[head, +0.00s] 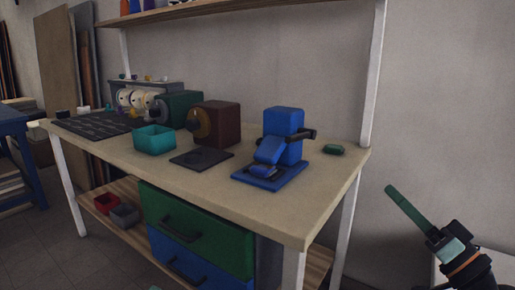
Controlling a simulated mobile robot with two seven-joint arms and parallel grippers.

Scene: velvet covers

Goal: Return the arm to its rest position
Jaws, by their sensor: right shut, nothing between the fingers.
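My right gripper (396,198) is at the lower right of the head view, off the right end of the workbench (300,221). Its green fingers are together and point up and to the left, with nothing seen between them. The dark wrist of my right arm shows behind them at the bottom right corner. The gripper appears apart from the bench and everything on it.
The bench holds a blue device (284,135), a small green item (333,149), a brown box (222,124), a dark flat plate (202,158), a teal bin (154,139) and a black mat (92,124). Green and blue drawers (196,232) hang below. A white post (373,75) rises nearby.

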